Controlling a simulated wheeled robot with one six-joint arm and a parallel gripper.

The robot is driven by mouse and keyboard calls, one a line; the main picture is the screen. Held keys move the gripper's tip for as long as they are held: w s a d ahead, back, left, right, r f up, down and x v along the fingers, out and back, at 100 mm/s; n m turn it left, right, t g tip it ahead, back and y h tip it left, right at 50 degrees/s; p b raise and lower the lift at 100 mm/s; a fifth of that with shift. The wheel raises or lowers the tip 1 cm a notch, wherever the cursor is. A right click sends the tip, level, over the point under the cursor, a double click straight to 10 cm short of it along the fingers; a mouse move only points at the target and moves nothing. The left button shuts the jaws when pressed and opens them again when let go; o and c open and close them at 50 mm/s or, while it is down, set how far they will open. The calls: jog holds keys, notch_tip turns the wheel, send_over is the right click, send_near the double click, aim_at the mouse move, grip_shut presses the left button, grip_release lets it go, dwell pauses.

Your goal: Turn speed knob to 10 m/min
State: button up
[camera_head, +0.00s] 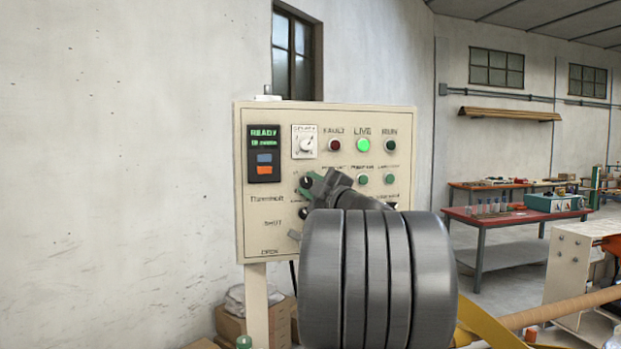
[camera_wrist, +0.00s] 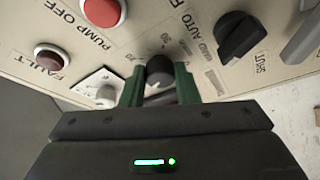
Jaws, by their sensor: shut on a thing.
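The speed knob (camera_wrist: 160,70) is a small black round knob on the cream control panel (camera_head: 285,240), with a printed scale around it. In the wrist view it sits between the two green fingers of my gripper (camera_wrist: 159,84), which are shut on it from both sides. In the head view my gripper (camera_head: 314,186) reaches the panel's middle, and the knob shows at the fingertips (camera_head: 306,181). The knob's pointer is hidden. The display (camera_head: 264,138) shows READY in green; its smaller second line is too blurred to read surely.
A black selector (camera_wrist: 240,38) marked AUTO and HAND is close right of the fingers. A red button (camera_wrist: 103,11) and a white-plated dial (camera_wrist: 101,88) are to the left. The green LIVE lamp (camera_head: 363,145) is lit. My arm hides the panel's lower right.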

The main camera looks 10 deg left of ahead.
jog(key=shift+r+n+g+h+p, duration=0.15)
jog(key=shift+n+g+p, duration=0.4)
jog(key=shift+n, duration=0.6)
jog(key=shift+n+g+h+p, duration=0.15)
jog(key=shift+n+g+p, duration=0.1)
jog(key=shift+n+p, duration=0.7)
jog(key=shift+n, duration=0.3)
jog(key=o, duration=1)
jog(key=shift+c, duration=0.2)
jog(key=b+v, duration=0.3)
jog(key=v, duration=1.1)
jog(key=shift+b, duration=0.3)
jog(key=shift+w+r, duration=0.1)
